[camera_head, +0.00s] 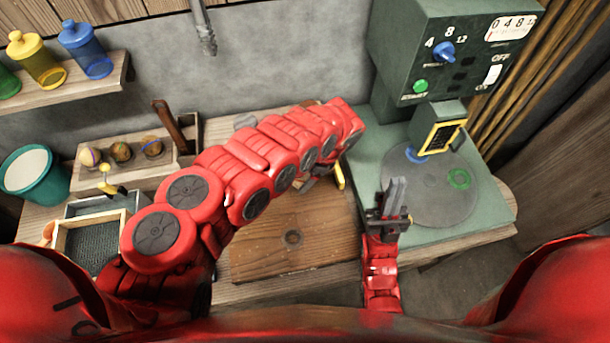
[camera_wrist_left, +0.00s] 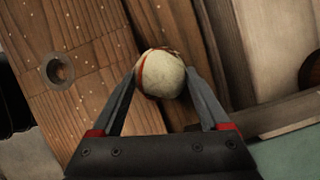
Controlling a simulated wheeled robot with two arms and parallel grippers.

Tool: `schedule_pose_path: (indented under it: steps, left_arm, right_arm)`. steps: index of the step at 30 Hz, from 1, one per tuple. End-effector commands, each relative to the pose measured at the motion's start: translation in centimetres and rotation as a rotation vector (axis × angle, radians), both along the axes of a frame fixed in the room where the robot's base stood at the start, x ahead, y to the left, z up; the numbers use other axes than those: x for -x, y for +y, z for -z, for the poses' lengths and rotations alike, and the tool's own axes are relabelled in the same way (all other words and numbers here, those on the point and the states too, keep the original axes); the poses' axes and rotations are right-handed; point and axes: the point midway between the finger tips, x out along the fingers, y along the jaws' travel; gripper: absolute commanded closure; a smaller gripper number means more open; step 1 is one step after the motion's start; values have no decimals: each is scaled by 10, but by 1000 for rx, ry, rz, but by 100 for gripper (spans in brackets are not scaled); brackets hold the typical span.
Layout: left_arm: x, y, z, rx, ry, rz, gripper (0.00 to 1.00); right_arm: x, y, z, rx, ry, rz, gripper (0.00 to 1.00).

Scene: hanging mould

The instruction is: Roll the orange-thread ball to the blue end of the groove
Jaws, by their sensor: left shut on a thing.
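In the left wrist view a cream ball (camera_wrist_left: 160,74) with an orange-red thread line sits between the fingertips of my left gripper (camera_wrist_left: 162,82). Both fingers touch its sides, and it is beside the edge of a wooden board (camera_wrist_left: 95,62). In the head view my left arm hides this ball and most of the gripper. The board (camera_head: 270,262), with a round hole, shows below the arm. My right gripper (camera_head: 394,192) points up beside the turntable, its fingers close together with nothing seen between them. I cannot make out a groove with a blue end.
A wooden rack (camera_head: 133,180) with several thread-wrapped balls stands at the left. A teal pot (camera_head: 38,178) and a mesh-bottomed tray (camera_head: 88,243) are nearby. A green machine (camera_head: 425,50) with a grey turntable (camera_head: 430,195) fills the right. Jars stand on the shelf (camera_head: 70,90).

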Motion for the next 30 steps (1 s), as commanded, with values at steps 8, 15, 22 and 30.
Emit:
schedule_pose_path:
  steps: [8,15,22,30]
  left_arm:
    - [0,0,2,0,1,0,84]
    - [0,0,2,0,0,0,0]
    - [0,-1,1,0,0,0,0]
    - [-2,-13,-30,0,-5,1,0]
  right_arm:
    - [0,0,4,0,0,0,100]
    - [0,0,4,0,0,0,100]
    - [0,0,4,0,0,0,100]
    - [0,0,13,0,0,0,100]
